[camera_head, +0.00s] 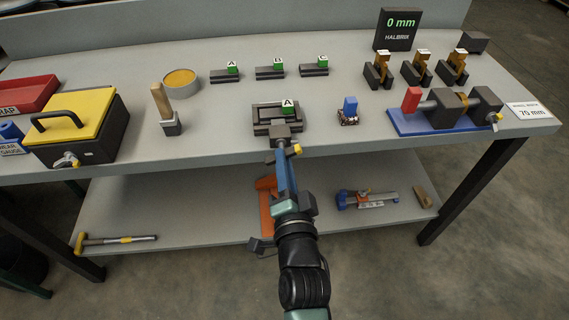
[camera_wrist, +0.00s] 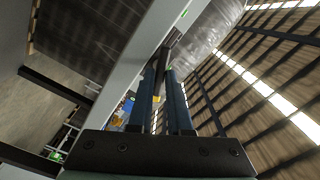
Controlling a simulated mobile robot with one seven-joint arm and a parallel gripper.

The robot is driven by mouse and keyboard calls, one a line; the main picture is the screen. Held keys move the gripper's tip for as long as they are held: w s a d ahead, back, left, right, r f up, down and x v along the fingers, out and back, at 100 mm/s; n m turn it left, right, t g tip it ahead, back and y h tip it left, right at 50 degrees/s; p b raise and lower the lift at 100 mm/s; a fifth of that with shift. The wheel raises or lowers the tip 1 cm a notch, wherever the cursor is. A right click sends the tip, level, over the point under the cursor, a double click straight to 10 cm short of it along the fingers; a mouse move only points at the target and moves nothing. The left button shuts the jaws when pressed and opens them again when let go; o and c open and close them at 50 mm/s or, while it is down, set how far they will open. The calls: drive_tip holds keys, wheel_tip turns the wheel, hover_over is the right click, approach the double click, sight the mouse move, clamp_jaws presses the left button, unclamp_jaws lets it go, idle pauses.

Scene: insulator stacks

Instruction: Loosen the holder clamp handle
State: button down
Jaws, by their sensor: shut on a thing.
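The dark holder (camera_head: 262,131) sits near the front edge of the bench top and carries a block with a green and white "A" label (camera_head: 288,106). At its front, a dark clamp handle with a yellow tip (camera_head: 297,149) sticks out over the bench edge. My gripper (camera_head: 283,152) reaches up to it from below and in front, its blue fingers shut on the handle. In the wrist view, the two fingers (camera_wrist: 164,72) close around a dark bar (camera_wrist: 171,42), and a small yellow part shows beside them. The grip itself is partly hidden.
Three labelled dark blocks (camera_head: 270,72) stand behind the holder. A wooden-handled tool (camera_head: 161,101) is on its left and a small blue-topped part (camera_head: 349,106) on its right. A blue-based fixture (camera_head: 425,125) stands further right. A lower shelf (camera_head: 200,205) lies beneath.

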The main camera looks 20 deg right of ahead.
drive_tip(key=n+b, duration=0.2)
drive_tip(key=n, duration=1)
drive_tip(key=shift+n, duration=0.4)
idle(0.4)
drive_tip(key=c, duration=0.9)
unclamp_jaws()
drive_tip(key=p+v, duration=0.1)
drive_tip(key=v, duration=1.2)
